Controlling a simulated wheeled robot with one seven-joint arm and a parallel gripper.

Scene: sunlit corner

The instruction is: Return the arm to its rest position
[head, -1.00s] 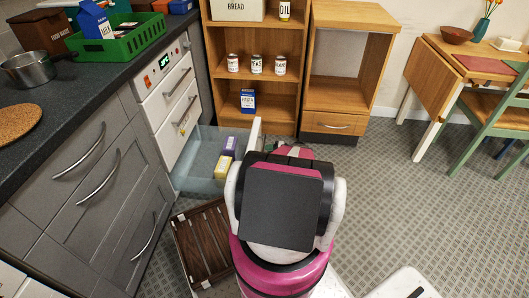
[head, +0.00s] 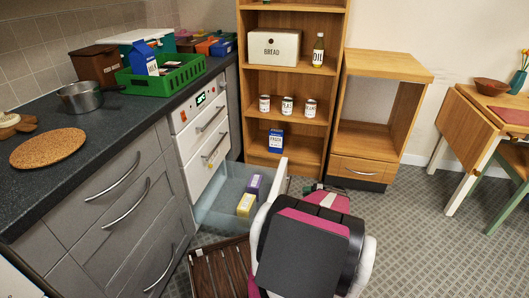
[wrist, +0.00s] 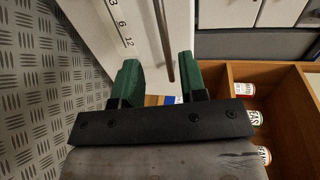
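My arm (head: 310,245) shows from behind in the lower middle of the head view. In the wrist view my gripper (wrist: 155,84) has two green fingers standing well apart with a gap between them. No held object shows. Beyond the fingers is a white panel marked with numbers (wrist: 122,28) and a long handle (wrist: 163,42). In the head view the fingertips are mostly hidden behind the arm, just right of the open bottom drawer.
The open drawer (head: 215,205) of the white fridge unit (head: 200,125) holds a purple box (head: 254,185) and a yellow box (head: 245,204). A brown slatted crate (head: 218,270) is on the floor. A shelf unit (head: 285,90) stands behind. Floor at right (head: 430,240) is clear.

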